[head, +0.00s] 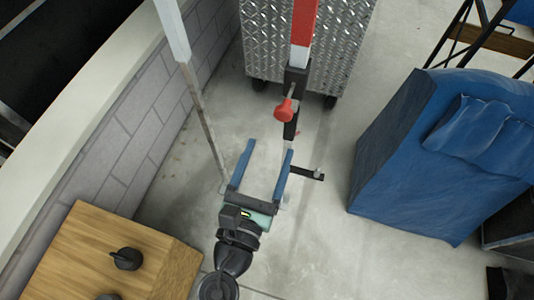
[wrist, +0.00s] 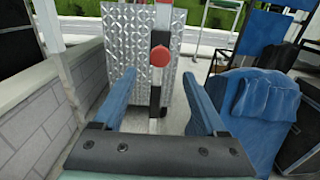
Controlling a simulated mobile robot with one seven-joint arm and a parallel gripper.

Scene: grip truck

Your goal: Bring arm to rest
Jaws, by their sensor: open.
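My gripper (head: 268,158) is open, with its two blue fingers spread apart and nothing seen between them. In the head view it is held out above the concrete floor, near the middle of the picture. In the wrist view my gripper (wrist: 160,88) points toward an upright post with a red knob (wrist: 159,56). The same red knob (head: 284,111) shows in the head view just beyond the fingertips. From these views I cannot tell the exact gap between fingers and post.
A diamond-plate metal cart (head: 338,50) stands behind the post. A blue-covered block (head: 410,165) stands to the right. A grey block wall (head: 135,125) runs along the left. A wooden box (head: 100,262) with black knobs is at lower left. Bare floor (head: 330,240) lies at lower right.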

